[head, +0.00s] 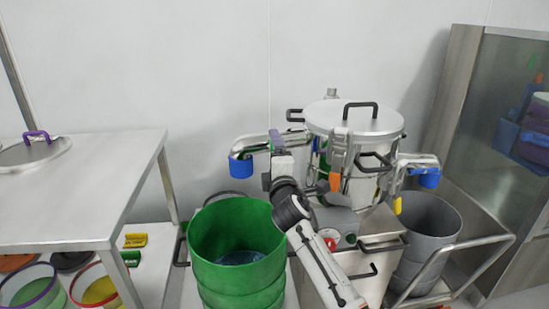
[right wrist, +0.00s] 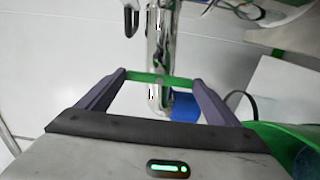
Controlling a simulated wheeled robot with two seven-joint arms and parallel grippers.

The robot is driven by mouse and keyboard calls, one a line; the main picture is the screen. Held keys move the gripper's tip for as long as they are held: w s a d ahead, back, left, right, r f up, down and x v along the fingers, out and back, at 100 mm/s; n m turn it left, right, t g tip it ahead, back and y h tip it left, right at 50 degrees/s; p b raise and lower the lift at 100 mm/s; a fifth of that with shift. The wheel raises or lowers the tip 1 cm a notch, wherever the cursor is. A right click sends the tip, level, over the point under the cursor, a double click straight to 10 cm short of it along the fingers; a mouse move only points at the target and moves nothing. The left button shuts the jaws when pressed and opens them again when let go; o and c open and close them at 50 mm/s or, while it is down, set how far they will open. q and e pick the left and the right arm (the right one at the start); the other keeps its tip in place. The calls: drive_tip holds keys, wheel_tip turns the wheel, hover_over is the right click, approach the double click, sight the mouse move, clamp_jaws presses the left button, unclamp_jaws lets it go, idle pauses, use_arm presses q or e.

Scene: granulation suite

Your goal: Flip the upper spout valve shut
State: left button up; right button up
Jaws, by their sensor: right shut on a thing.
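The upper spout (head: 257,142) is a shiny bent pipe on the left of the steel vessel (head: 366,120), with a blue end (head: 240,168) pointing down. It also shows in the right wrist view as an upright pipe (right wrist: 160,40) with its blue end (right wrist: 186,108). My right gripper (head: 275,140) is at this pipe. In the right wrist view its purple fingers (right wrist: 159,80) are shut on a green bar (right wrist: 147,78), apparently the valve lever, crossing the pipe. The head view hides the bar behind the gripper. My left gripper is not in view.
A green drum (head: 208,275) stands open below the upper spout. A second spout (head: 415,160) with a blue end is on the vessel's right, above a grey drum (head: 452,222) on a cart. A steel table (head: 95,200) bearing a lid (head: 22,155) stands left.

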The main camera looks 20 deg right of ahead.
drive_tip(key=shift+a+f, duration=0.1)
drive_tip(key=o, duration=0.9)
drive_tip(key=shift+s, duration=0.1)
drive_tip(key=p+v, duration=0.1)
drive_tip(key=v, duration=0.9)
drive_tip(key=shift+s+p, duration=0.1)
drive_tip(key=shift+p, duration=0.2)
